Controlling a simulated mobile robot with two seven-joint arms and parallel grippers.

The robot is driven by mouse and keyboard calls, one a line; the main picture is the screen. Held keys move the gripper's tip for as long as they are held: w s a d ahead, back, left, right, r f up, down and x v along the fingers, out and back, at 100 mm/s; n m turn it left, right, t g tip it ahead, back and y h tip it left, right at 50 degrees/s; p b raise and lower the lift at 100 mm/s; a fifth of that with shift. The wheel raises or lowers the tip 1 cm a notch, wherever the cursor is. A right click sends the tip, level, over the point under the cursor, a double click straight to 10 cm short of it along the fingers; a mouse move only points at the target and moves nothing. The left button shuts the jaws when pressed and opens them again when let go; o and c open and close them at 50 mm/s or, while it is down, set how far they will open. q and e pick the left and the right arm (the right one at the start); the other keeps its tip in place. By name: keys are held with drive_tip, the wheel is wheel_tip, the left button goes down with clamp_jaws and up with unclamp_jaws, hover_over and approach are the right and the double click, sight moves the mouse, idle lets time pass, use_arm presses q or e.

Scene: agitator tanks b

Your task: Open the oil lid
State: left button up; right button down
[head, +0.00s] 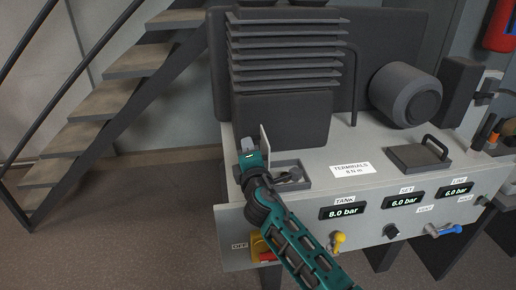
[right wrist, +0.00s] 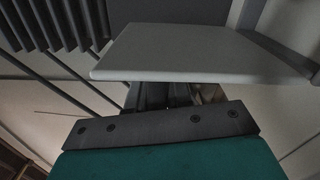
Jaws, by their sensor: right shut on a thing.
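A thin light grey lid (head: 265,143) stands nearly upright at the left end of the machine's top, beside an open rectangular recess (head: 305,173) with small parts inside. My right gripper (head: 250,160) is at the left of this lid and shut on it; the fingertips are mostly hidden. In the right wrist view the lid (right wrist: 205,55) spans the picture just beyond the gripper (right wrist: 165,98). I see no wording on the lid that says oil. My left gripper is not in view.
A black finned block (head: 285,60) stands behind the recess, with a dark motor (head: 405,92) to its right. A dark cover with a handle (head: 418,158) lies farther right. The front panel has gauges (head: 342,212), a yellow valve (head: 338,242) and a blue lever (head: 445,230). Stairs (head: 100,105) rise at left.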

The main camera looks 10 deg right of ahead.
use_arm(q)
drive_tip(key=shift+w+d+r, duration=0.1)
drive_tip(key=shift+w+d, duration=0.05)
use_arm(e)
drive_tip(key=a+n, duration=0.2)
drive_tip(key=shift+a+f+n, duration=0.15)
drive_tip(key=shift+f+n, duration=0.05)
drive_tip(key=shift+n, duration=0.2)
drive_tip(key=c, duration=1.1)
unclamp_jaws()
drive_tip(key=shift+f, duration=0.2)
drive_tip(key=shift+s, duration=0.1)
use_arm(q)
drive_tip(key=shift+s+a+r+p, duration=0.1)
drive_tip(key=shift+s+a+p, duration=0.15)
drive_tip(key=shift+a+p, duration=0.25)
use_arm(e)
drive_tip(key=s, duration=1.2)
drive_tip(key=shift+s+d, duration=0.25)
drive_tip(key=shift+s, duration=0.15)
